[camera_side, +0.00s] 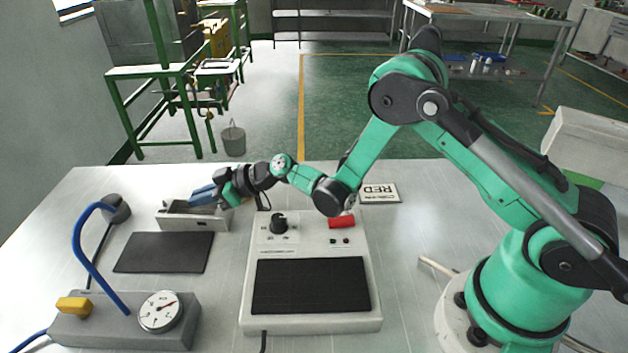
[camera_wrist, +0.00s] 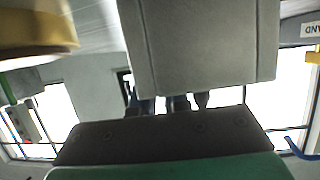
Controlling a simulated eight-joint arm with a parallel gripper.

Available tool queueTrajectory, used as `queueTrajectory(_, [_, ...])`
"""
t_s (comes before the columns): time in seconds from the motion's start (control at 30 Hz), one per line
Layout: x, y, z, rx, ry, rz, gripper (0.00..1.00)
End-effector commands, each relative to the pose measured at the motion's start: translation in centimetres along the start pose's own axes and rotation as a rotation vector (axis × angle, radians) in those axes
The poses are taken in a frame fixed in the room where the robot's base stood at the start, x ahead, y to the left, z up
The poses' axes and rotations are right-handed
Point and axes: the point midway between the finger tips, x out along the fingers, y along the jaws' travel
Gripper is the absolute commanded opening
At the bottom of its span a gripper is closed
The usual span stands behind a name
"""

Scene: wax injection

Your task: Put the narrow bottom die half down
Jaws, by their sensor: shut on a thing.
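My gripper (camera_side: 208,194) is at the left of the table in the side view, its fingers reaching down to the left. In the wrist view a grey block (camera_wrist: 200,45) fills the upper middle, right at the fingertips (camera_wrist: 172,103). The fingers are shut on it; the grip itself is mostly hidden behind the block.
A black mat (camera_side: 164,252) lies in front of the block. A grey box with a gauge (camera_side: 160,311) and a blue hose (camera_side: 83,255) stand front left. A control unit with a black pad (camera_side: 311,285) is mid-table.

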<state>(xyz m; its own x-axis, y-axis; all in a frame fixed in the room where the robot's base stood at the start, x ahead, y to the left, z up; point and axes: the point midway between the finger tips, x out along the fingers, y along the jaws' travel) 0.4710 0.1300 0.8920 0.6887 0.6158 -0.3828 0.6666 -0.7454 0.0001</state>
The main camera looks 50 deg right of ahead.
Motion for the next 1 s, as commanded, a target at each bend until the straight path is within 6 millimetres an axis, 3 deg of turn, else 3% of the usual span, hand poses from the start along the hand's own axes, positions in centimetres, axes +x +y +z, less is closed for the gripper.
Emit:
queueTrajectory(0.73, [-0.1,0.0,-0.2,0.001,0.001,0.000,0.00])
queueTrajectory(1.0, [-0.8,0.0,-2.1,0.001,0.001,0.000,0.00])
